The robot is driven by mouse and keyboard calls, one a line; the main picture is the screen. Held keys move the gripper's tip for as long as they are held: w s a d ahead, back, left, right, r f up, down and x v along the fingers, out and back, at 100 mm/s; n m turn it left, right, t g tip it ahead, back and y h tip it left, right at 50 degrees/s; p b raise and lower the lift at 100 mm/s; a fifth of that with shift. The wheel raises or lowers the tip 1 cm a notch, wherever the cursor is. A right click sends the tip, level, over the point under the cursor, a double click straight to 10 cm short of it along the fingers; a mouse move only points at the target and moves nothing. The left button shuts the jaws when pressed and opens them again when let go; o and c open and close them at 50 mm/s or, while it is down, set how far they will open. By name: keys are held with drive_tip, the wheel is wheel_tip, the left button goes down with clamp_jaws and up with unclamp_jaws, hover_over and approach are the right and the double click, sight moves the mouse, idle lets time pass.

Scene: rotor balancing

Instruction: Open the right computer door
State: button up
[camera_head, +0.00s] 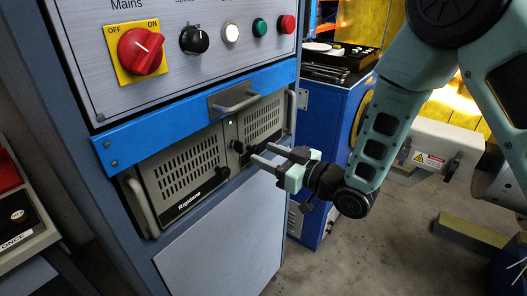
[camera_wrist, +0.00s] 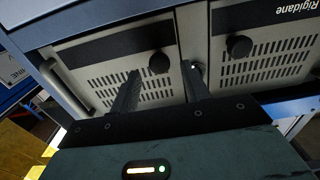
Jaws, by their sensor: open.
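The right computer door (camera_head: 262,118) is a pale vented panel on the right half of the rack computer, and it looks shut. In the wrist view, which is upside down, this door (camera_wrist: 90,72) is on the left, with a round black knob (camera_wrist: 159,62). My gripper (camera_head: 260,154) is open in front of the door's lower part, fingers pointing at it. In the wrist view, my gripper's fingertips (camera_wrist: 161,70) lie on either side of the knob. I cannot tell whether they touch it. In the head view the fingers partly hide the knob.
The left door (camera_head: 182,172), marked Rigidane, has its own black knob (camera_head: 222,173). A small lock (camera_head: 238,146) sits between the doors. A blue drawer front with a metal handle (camera_head: 234,98) overhangs above. Side handles (camera_head: 142,207) stick out. Floor to the right is partly clear.

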drive_tip(key=shift+x, duration=0.9)
drive_tip(key=shift+c, duration=0.4)
clamp_jaws()
drive_tip(key=shift+d, duration=0.1)
